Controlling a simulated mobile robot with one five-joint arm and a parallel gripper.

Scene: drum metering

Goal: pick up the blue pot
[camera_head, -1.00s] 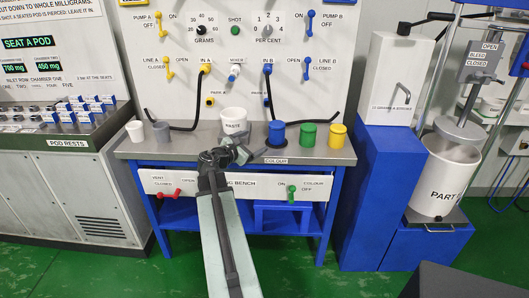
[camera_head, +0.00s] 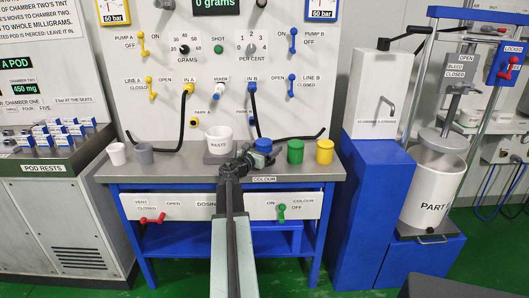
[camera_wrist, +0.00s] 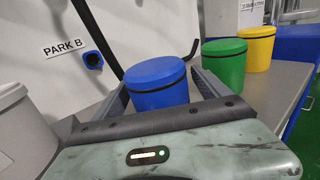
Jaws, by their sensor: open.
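The blue pot (camera_wrist: 158,84), a lidded cylinder with a dark band under the lid, stands upright on the dosing bench. In the wrist view it shows between and beyond the two fingers of my gripper (camera_wrist: 160,80). My gripper is open, with one finger to each side of the pot's near part; I cannot tell whether either touches it. In the head view, my gripper (camera_head: 256,158) is in front of the blue pot (camera_head: 264,150) and hides most of its body, leaving mainly the lid in sight.
The green pot (camera_head: 295,151) and yellow pot (camera_head: 325,151) stand to the right. The white waste tub (camera_head: 218,139) stands left of the blue pot. A black hose runs down the panel behind the pots.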

